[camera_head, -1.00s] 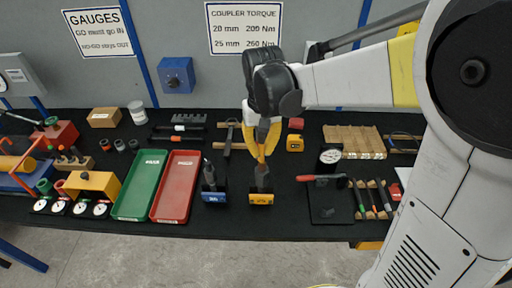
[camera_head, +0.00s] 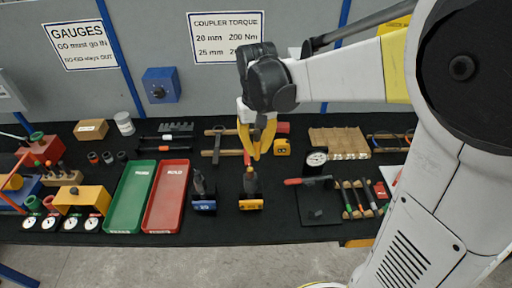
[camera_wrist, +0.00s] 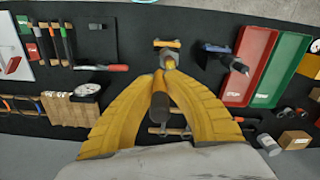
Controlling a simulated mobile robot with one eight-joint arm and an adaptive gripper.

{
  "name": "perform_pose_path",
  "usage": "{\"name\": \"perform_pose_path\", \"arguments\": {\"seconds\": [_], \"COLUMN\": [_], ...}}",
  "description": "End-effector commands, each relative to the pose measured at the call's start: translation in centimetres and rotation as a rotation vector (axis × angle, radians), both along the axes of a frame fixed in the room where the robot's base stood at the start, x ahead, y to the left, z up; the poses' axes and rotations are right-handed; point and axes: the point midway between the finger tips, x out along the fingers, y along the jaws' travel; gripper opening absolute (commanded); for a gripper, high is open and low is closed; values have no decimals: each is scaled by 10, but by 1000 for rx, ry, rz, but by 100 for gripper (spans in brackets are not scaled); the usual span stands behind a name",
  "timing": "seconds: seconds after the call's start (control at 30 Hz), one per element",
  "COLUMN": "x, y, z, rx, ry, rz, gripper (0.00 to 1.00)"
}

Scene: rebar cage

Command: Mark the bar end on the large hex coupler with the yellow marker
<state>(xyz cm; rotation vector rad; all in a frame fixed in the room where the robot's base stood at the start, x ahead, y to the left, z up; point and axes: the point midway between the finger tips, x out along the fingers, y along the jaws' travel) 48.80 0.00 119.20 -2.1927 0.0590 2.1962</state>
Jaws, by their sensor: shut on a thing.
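My gripper (camera_head: 256,156), with yellow fingers, is shut on a slim brownish-yellow cylinder with a dark end (camera_wrist: 159,103), most likely the yellow marker in shade. Its colour is hard to tell. In the wrist view it stands out between the fingers. The yellow stand (camera_head: 251,204) on the black bench holds a dark upright coupler (camera_head: 250,182); its grey body also shows in the wrist view (camera_wrist: 169,62), beyond the held cylinder. It looks like the large hex coupler. The fingertips appear above and behind it in the head view, apart from it. The bar end is too small to make out.
A blue stand (camera_head: 204,206) with another dark coupler is close on the left. Further left are a red tray (camera_head: 167,197) and a green tray (camera_head: 130,197). On the right are a dark plate (camera_head: 319,205) with a red-handled tool and a rack of pens (camera_head: 360,199).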

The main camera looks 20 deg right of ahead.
Motion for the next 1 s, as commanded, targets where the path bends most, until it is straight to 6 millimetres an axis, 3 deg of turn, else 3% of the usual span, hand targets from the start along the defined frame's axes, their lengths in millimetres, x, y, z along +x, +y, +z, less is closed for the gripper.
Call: {"name": "perform_pose_path", "arguments": {"seconds": [0.17, 0.57, 0.83, 1.0], "x": [0, 0, 0, 0], "y": [0, 0, 0, 0], "z": [22, 25, 50, 54], "rx": [0, 0, 0, 0], "ry": [0, 0, 0, 0], "rz": [0, 0, 0, 0], "gripper": [0, 0, 0, 0]}}
